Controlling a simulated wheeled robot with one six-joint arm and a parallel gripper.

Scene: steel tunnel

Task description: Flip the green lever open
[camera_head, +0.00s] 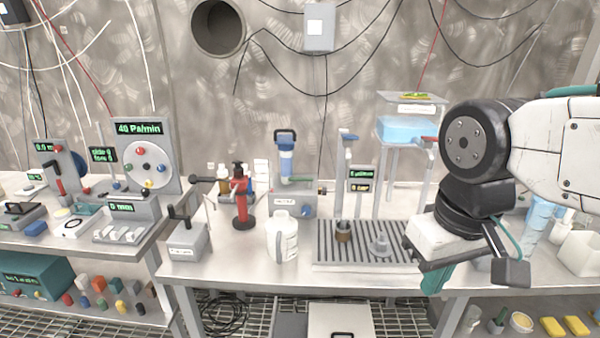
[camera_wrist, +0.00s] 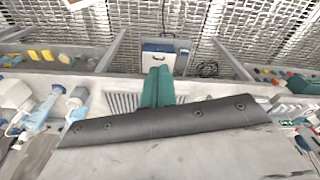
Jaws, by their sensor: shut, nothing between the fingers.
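A small green lever (camera_head: 301,179) sticks out to the right from the base of the blue filter housing (camera_head: 287,162) on the middle bench. It looks roughly level, but it is too small to tell its exact setting. My gripper (camera_head: 436,280) hangs at the bench's front edge, right of the grooved drain tray, well apart from the lever. Its teal fingers (camera_wrist: 157,86) are together and empty in the wrist view, pointing down past the bench edge. I cannot make out the lever in the wrist view.
A white jug (camera_head: 282,238) and a red stand (camera_head: 242,205) stand in front and left of the filter. The drain tray (camera_head: 365,257) holds a brown cup. Bench space around the jug is narrow.

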